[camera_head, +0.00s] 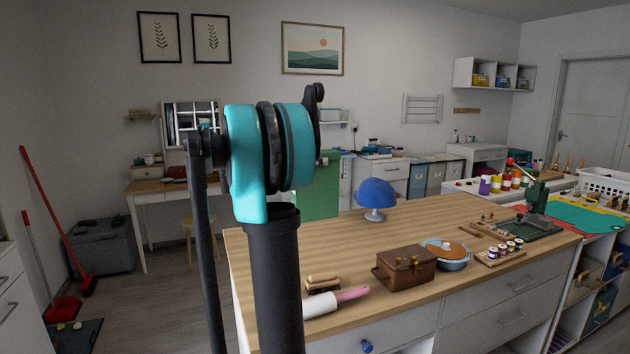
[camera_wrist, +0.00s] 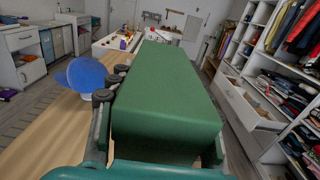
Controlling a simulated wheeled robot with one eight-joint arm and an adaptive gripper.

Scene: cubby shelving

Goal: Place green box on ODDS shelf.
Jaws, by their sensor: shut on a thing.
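The green box (camera_wrist: 165,95) fills the middle of the wrist view, long and plain-faced. My gripper (camera_wrist: 160,115) is shut on it, with dark finger links along its left side and a teal part at the bottom. A white wall cubby shelf (camera_head: 493,61) with small coloured bins hangs at the back right; no ODDS label is readable in either view.
In the wrist view, shelving with folded clothes (camera_wrist: 289,93) and an open drawer (camera_wrist: 250,103) stand at the right.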

